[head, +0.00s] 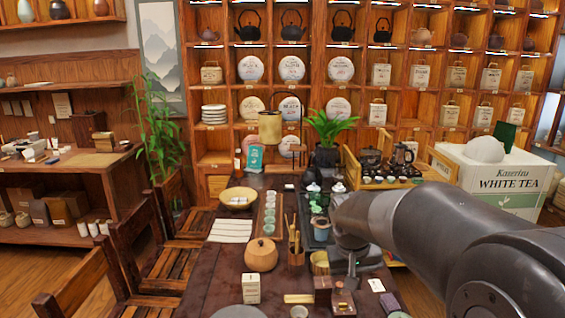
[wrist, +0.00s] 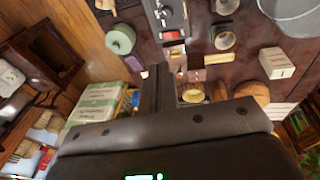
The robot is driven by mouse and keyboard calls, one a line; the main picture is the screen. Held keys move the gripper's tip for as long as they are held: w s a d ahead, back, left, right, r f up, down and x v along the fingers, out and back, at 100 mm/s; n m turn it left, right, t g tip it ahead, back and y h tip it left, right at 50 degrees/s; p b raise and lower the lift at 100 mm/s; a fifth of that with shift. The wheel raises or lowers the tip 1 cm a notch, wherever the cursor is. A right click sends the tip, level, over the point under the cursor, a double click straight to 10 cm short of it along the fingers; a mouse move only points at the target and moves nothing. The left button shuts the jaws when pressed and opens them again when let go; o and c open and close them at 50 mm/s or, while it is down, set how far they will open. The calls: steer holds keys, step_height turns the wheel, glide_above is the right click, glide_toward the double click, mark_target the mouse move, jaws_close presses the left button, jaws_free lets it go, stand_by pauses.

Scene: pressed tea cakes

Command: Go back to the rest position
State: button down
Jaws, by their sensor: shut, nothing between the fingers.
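My gripper is shut and empty. In the wrist view its dark fingers (wrist: 160,88) are together, over the tabletop items. In the head view my grey arm reaches in from the right, and its end hangs over the right side of the dark tea table (head: 215,284). The fingers are small and hard to make out there.
On the table stand a round wooden pot (head: 261,255), a small white box (head: 251,288), a straw bowl (head: 238,197) and several small cups and boxes. A white tea carton (head: 500,182) stands at right. Wooden chairs (head: 137,240) line the left side.

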steer(key=s+a+r+t+y, duration=0.1)
steer(key=s+r+t, duration=0.1)
steer(key=s, duration=0.8)
steer(key=s+a+r+t+y, duration=0.1)
steer(key=s+r+t, duration=0.1)
steer(key=s, duration=0.8)
steer(key=shift+v, duration=0.8)
steer(key=c, duration=2.1)
jaws_free()
steer(key=shift+c, duration=0.2)
